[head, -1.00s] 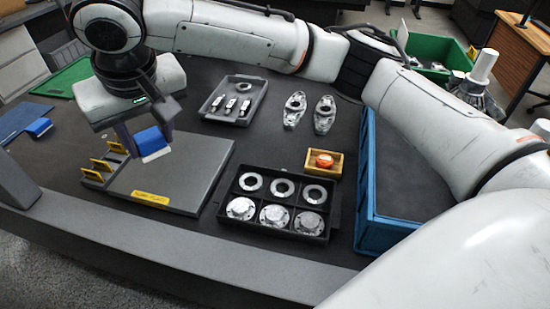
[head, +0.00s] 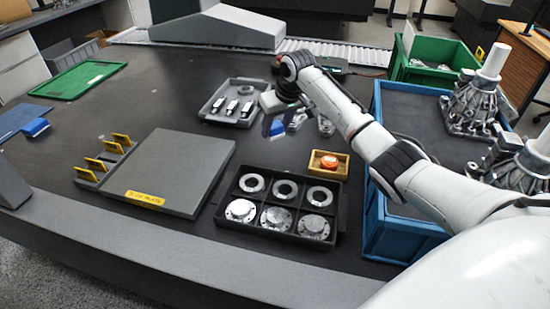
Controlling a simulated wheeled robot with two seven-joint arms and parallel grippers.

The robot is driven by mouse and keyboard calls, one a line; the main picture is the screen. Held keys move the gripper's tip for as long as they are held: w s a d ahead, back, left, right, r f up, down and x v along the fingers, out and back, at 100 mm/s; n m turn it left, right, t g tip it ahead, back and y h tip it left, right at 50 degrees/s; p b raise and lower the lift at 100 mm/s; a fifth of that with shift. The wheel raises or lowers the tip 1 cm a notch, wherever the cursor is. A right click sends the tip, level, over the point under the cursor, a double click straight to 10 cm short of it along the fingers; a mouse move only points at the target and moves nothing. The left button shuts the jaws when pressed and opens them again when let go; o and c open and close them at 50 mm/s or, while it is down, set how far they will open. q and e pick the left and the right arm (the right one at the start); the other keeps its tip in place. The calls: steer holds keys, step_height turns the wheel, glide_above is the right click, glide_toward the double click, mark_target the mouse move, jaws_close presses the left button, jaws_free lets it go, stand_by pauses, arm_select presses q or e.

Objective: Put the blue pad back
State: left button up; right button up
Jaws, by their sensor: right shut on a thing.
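My right arm comes in from the right, and its gripper (head: 273,126) hangs over the table, just below the grey parts tray. It is shut on a small blue pad (head: 277,127), which shows only partly between the fingers. The held pad looks clear of the table, but its exact height is hard to tell. Another small blue block (head: 36,127) lies at the far left beside a flat blue mat (head: 18,118). My left gripper is not in view.
A grey plate (head: 180,170) with yellow uprights is left of the gripper. A black compartment tray (head: 278,208) of metal rings and discs and a small yellow box (head: 328,163) are nearer. The grey tray (head: 236,100) is close behind. A blue crate (head: 405,235) stands right.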

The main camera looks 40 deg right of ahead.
step_height(320, 180, down, 9)
steer(key=shift+r+b, duration=0.1)
steer(key=shift+b, duration=0.25)
steer(key=o, duration=0.9)
steer(key=shift+f, duration=0.2)
steer(key=shift+o, duration=0.3)
steer(key=shift+r, duration=0.1)
steer(key=shift+r, duration=0.3)
steer(key=p+v, duration=0.2)
steer(key=v, duration=0.9)
steer(key=shift+s+r, duration=0.2)
steer(key=shift+r, duration=0.1)
